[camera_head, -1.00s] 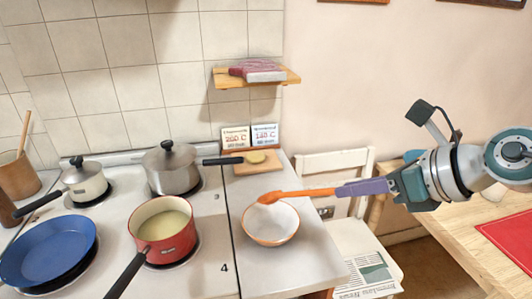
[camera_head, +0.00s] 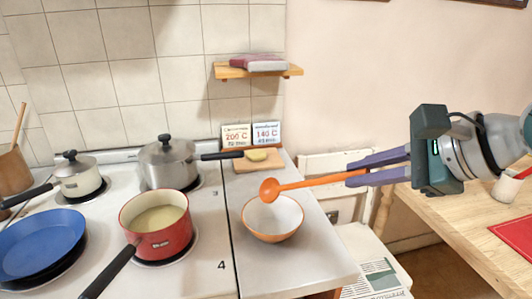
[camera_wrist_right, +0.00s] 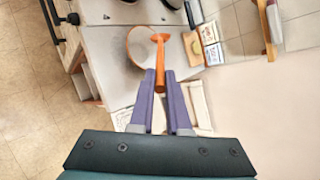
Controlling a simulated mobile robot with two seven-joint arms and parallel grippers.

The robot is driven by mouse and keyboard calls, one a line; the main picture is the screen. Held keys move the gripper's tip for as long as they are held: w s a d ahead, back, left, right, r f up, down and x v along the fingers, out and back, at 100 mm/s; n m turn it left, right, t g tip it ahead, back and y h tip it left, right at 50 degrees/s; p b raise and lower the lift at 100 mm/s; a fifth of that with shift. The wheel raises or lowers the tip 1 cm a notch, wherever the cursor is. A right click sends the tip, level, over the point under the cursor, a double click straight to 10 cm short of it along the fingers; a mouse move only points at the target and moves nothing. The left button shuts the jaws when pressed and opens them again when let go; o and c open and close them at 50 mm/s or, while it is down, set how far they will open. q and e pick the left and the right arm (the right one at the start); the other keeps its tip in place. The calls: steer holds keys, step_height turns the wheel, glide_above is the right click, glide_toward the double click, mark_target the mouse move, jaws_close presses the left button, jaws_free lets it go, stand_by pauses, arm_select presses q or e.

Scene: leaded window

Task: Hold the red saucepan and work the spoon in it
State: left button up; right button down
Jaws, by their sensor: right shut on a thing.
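The red saucepan (camera_head: 160,240) stands on the front right burner of the stove. It holds a pale creamy liquid (camera_head: 159,219), and its black handle points to the lower left. My right gripper (camera_head: 358,172) is shut on the handle of an orange spoon (camera_head: 290,186), right of the stove. The spoon's bowl end hangs over the white bowl with an orange rim (camera_head: 272,236), apart from the saucepan. In the right wrist view the spoon (camera_wrist_right: 160,62) sticks out between the purple fingers (camera_wrist_right: 160,90). My left gripper is not in view.
A steel pot (camera_head: 167,166), a small cream pot (camera_head: 78,184) and a blue pan (camera_head: 40,240) stand on the stove. A board with a yellow piece (camera_head: 257,155) and two cards (camera_head: 250,135) are behind the bowl. A shelf (camera_head: 257,71) juts from the wall. A chair (camera_head: 372,245) stands right of the counter.

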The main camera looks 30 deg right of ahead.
arm_select(q)
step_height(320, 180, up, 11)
steer(key=p, duration=1)
arm_select(e)
steer(key=r+m, duration=0.1)
steer(key=m, duration=0.2)
steer(key=r+m, duration=0.1)
steer(key=m, duration=0.3)
steer(key=d+r+m, duration=0.1)
steer(key=m, duration=0.3)
steer(key=shift+w+r+y, duration=0.3)
steer(key=shift+w, duration=0.05)
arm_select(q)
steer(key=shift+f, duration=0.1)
arm_select(e)
steer(key=w+a+r+n+g+y, duration=0.1)
steer(key=w+a, duration=0.5)
steer(key=a, duration=0.4)
steer(key=w+a+r+n+g+y, duration=0.1)
steer(key=w+a, duration=0.4)
steer(key=a, duration=0.5)
steer(key=shift+w+a+f, duration=0.1)
steer(key=shift+f, duration=1)
steer(key=shift+w+a+f, duration=0.1)
steer(key=shift+f, duration=1)
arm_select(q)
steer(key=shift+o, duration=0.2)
